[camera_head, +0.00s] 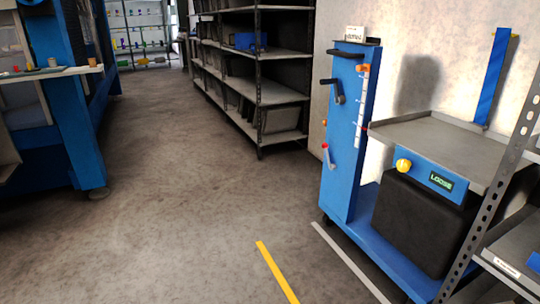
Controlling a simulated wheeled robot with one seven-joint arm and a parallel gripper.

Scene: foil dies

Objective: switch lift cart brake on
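A blue lift cart (344,170) stands at the right against a pale wall. Its mast carries a black handle (345,54), a dark crank or lever (337,92) and a red-tipped lever (327,156) low on its face. A white scale strip (361,105) with an orange piece at its top runs along the mast. A grey platform (430,145) sits beside the mast. Below its front edge, a blue panel (425,176) bears a yellow knob (403,165) and a green display (441,182) that reads "LOOSE". I cannot tell which control is the brake. My gripper is not in view.
A metal rack (490,215) stands close at the lower right, partly in front of the cart. Grey shelving (262,92) stands behind and a blue machine (63,120) at the left. The concrete floor (190,210) between is clear, with a yellow line (276,270).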

